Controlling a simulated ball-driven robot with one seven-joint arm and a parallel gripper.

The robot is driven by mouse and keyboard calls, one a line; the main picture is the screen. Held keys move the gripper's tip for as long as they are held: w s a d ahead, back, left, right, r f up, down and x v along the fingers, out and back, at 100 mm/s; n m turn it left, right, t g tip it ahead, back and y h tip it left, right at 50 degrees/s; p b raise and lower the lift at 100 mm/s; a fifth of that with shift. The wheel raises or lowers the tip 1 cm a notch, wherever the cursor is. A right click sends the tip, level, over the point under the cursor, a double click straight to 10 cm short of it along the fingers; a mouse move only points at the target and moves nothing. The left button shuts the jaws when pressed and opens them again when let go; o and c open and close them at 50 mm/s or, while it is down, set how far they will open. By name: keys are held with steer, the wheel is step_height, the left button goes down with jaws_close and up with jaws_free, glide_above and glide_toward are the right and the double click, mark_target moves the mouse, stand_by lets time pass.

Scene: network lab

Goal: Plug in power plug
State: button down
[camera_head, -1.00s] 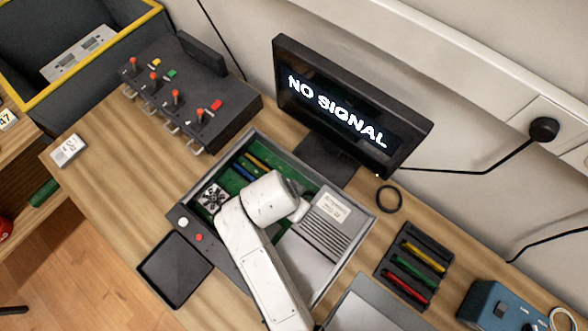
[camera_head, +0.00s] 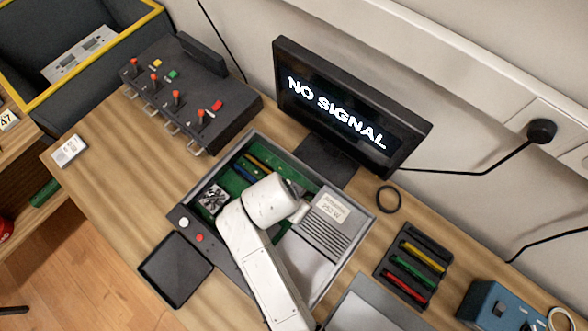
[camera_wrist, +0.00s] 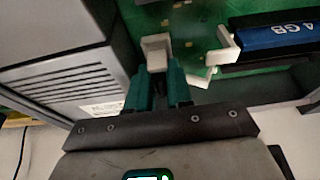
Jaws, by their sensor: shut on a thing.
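In the wrist view, my gripper's teal fingers (camera_wrist: 158,92) are shut on a white plug (camera_wrist: 156,44), which sticks out beyond the fingertips. The plug is over or against the green circuit board (camera_wrist: 187,22); I cannot tell whether it is seated in a socket. The grey power supply box (camera_wrist: 62,80) lies to the left of the fingers. In the head view, my arm covers the middle of the open computer case (camera_head: 365,226) and hides the fingertips and plug. The labelled power supply also shows there (camera_head: 332,220).
In the wrist view, a blue memory stick (camera_wrist: 280,36) and white latches (camera_wrist: 222,46) lie close right of the fingers. In the head view, a fan (camera_head: 213,199) sits left in the case. The monitor (camera_head: 345,105) behind reads "NO SIGNAL". An empty black tray (camera_head: 176,270) lies front left.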

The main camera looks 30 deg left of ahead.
steer(key=shift+f+b, duration=0.3)
steer(key=shift+f, duration=0.3)
stand_by(0.8)
steer(key=c, duration=1.3)
jaws_free()
steer(key=shift+s, duration=0.1)
steer(key=shift+o, duration=0.2)
step_height(320, 180, up, 3)
steer(key=p, duration=0.3)
steer(key=shift+r, duration=2.55)
